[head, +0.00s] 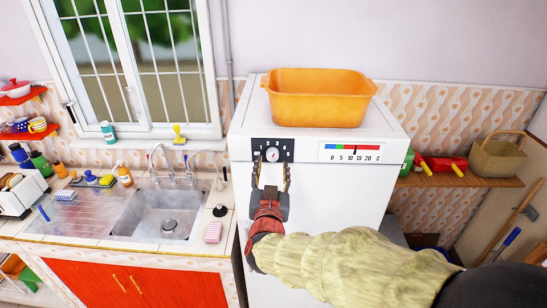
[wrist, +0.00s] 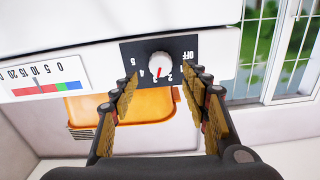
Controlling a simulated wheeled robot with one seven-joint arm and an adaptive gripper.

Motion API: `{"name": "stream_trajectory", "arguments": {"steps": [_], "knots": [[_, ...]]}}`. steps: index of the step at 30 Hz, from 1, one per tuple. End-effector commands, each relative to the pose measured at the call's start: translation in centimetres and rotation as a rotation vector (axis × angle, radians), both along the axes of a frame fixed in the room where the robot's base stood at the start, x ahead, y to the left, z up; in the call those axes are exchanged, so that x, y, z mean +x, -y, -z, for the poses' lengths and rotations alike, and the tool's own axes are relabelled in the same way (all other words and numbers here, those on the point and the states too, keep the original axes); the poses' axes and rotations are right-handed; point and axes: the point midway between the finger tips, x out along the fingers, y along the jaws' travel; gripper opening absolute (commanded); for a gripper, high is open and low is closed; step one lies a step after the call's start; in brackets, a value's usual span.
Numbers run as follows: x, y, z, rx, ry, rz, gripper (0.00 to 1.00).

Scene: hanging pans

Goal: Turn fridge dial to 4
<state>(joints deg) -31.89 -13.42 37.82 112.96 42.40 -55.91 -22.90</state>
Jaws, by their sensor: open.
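The fridge dial (head: 272,155) is a round white knob with a red pointer on a black numbered panel, on the upper front of the white fridge (head: 330,188). In the wrist view the dial (wrist: 160,64) appears upside down. Its red pointer is near the middle of the scale, around 3; I cannot tell the exact setting. My gripper (head: 271,172) is open and empty just in front of the panel. In the wrist view its fingers (wrist: 163,84) spread on either side of the knob, with visible gaps and no clear contact.
A temperature strip (head: 351,153) is right of the dial panel. An orange tub (head: 318,100) stands on the fridge top. A sink (head: 161,213) and counter lie to the left, and a shelf with a basket (head: 496,157) to the right. The space around the knob is clear.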

Motion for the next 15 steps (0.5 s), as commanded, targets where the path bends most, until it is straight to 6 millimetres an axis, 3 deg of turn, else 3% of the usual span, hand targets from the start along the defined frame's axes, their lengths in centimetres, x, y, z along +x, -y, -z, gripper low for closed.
{"name": "stream_trajectory", "arguments": {"steps": [7,15], "knots": [[3.7,0.1,0.0,-0.001,-0.002,0.0,0.46],[5.2,0.1,0.0,0.0,-0.002,-0.002,0.46]]}}
